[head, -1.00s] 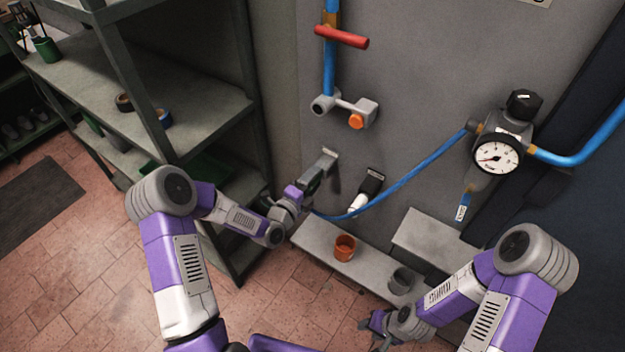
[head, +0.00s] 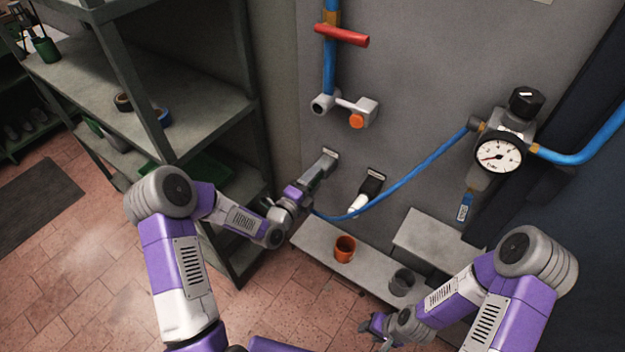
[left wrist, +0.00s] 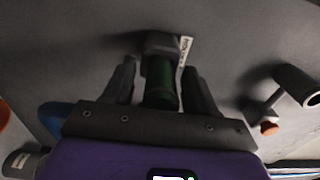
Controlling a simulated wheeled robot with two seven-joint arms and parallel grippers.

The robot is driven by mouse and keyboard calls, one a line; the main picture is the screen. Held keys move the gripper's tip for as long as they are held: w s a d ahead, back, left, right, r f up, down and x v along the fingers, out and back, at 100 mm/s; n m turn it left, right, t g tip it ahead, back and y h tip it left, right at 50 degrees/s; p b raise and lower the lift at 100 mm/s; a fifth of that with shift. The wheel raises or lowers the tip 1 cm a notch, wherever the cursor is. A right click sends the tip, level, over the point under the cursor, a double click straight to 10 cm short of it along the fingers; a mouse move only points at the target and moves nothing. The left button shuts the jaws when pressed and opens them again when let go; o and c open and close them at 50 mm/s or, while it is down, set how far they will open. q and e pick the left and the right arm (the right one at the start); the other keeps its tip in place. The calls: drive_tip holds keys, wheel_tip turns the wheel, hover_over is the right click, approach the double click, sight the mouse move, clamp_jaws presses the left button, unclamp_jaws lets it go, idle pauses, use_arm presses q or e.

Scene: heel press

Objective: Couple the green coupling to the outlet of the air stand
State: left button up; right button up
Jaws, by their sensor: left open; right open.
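The green coupling (left wrist: 160,82) shows in the left wrist view, its far end against a dark block (left wrist: 162,43) with a small white label. The fingers of my left gripper (left wrist: 160,90) stand open on either side of it, with a gap on each side. In the head view my left gripper (head: 317,178) is at the wall and mostly hides the coupling. A grey fitting with a round, dark opening (head: 322,104), which looks like the outlet, is at the foot of the blue pipe, above my left gripper. My right gripper (head: 378,326) is open and empty, low in front.
A red handle (head: 342,36) crosses the blue pipe. An orange-tipped arm (head: 356,120) is beside the fitting. A white piece in a dark clip (head: 371,183) and a blue hose (head: 410,175) are right of my left gripper. An orange cup (head: 344,248) stands on the ledge; shelves (head: 200,110) are left.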

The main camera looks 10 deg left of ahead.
idle(0.4)
use_arm(q)
drive_tip(key=shift+b, duration=0.45)
drive_tip(key=shift+c, duration=0.5)
clamp_jaws()
drive_tip(key=b+v, duration=0.1)
drive_tip(key=v, duration=0.5)
idle(0.7)
drive_tip(key=shift+s, duration=0.15)
idle(0.3)
